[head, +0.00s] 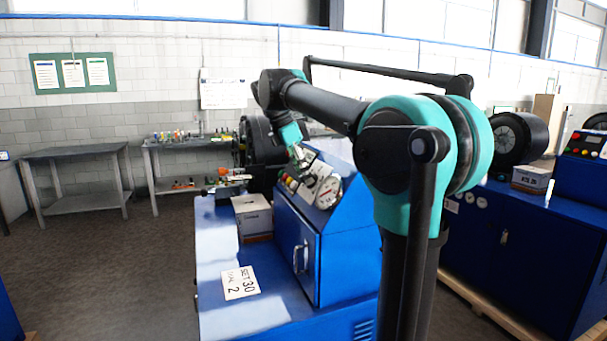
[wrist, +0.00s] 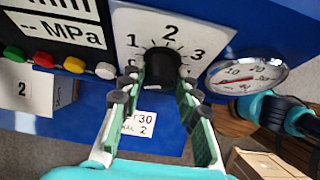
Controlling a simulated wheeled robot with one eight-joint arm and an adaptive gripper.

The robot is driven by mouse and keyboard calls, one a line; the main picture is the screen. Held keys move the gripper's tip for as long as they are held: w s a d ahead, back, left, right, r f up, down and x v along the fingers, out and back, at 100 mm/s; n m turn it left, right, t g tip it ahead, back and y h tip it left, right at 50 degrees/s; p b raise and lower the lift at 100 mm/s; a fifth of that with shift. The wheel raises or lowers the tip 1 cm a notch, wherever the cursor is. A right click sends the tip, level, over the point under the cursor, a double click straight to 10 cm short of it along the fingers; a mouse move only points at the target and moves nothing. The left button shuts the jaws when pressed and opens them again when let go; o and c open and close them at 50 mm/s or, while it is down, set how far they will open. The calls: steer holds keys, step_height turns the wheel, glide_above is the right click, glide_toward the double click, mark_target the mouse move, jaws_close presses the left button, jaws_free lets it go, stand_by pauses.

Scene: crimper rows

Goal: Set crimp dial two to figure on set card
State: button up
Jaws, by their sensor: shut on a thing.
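The crimp dial's black knob (wrist: 163,62) sits on a white scale plate (wrist: 135,22), with the figures 1, 2 and 3 readable around it and 2 at the top. My gripper (wrist: 162,82) has its green-padded fingers on either side of the knob and is shut on it. The knob's pointer mark cannot be made out. The set card (head: 240,283) lies flat on the blue machine's top and reads SET 30, with a 2 on the line below. It also shows between my fingers in the wrist view (wrist: 140,122), partly covered. In the head view my gripper (head: 298,158) is at the sloped panel.
A round gauge (wrist: 247,76) with a red needle is right of the dial. Coloured buttons (wrist: 43,59) and an MPa display (wrist: 65,30) are left of it. A box (wrist: 30,88) marked 2 stands below the buttons. Another blue machine (head: 520,245) stands at the right.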

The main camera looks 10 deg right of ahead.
steer(key=m+t, duration=0.1)
steer(key=m, duration=0.1)
steer(key=m+t, duration=0.2)
steer(key=shift+s, duration=0.3)
steer(key=m+t, duration=0.2)
steer(key=m, duration=0.1)
steer(key=m+t+h, duration=0.1)
steer(key=m, duration=0.1)
steer(key=shift+s+a+f+t, duration=0.1)
steer(key=shift+s+f+t, duration=0.05)
steer(key=shift+f+t, duration=0.15)
steer(key=m+t+h, duration=0.1)
steer(key=m, duration=0.2)
steer(key=m+t+h, duration=0.1)
steer(key=m, duration=0.1)
steer(key=shift+a+f+m+h, duration=0.15)
steer(key=shift+m+h, duration=0.25)
steer(key=m+h, duration=0.1)
steer(key=m, duration=0.1)
steer(key=m+h, duration=0.2)
steer(key=m, duration=0.1)
steer(key=shift+f, duration=0.15)
steer(key=shift+s+m+t, duration=0.1)
steer(key=shift+m+t, duration=0.2)
steer(key=o, duration=1.2)
steer(key=shift+c, duration=0.2)
steer(key=shift+a, duration=0.1)
